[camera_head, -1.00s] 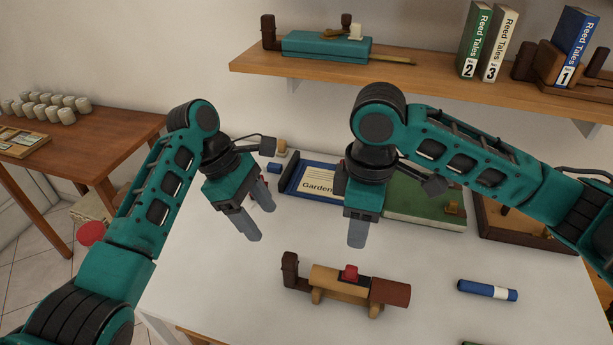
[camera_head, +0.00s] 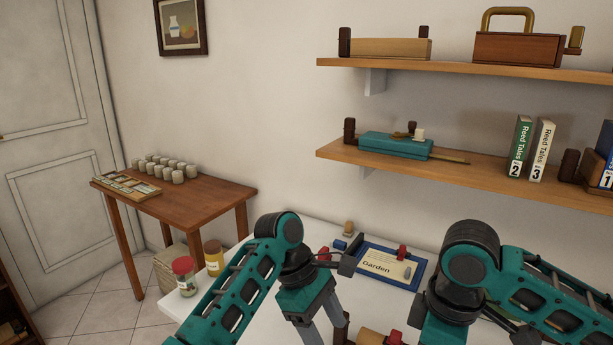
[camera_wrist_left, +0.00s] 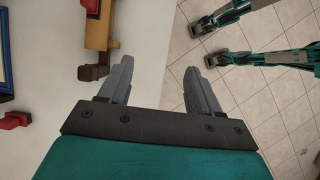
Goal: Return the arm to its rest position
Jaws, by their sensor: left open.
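My left gripper (camera_head: 322,325) hangs over the front left part of the white table in the head view, pointing down. In the left wrist view my left gripper (camera_wrist_left: 158,82) is open with nothing between its fingers. Its fingers straddle the table's edge and the tiled floor there. My right arm (camera_head: 470,265) comes in from the right in the head view. Its gripper is cut off below the picture. A wooden piece with a dark brown end (camera_wrist_left: 92,72) lies on the table beside the left finger in the left wrist view.
A blue-framed Garden card (camera_head: 380,265) lies at the table's back. Shelves (camera_head: 480,175) hang behind. A brown side table (camera_head: 190,200) stands at the left with several small cups.

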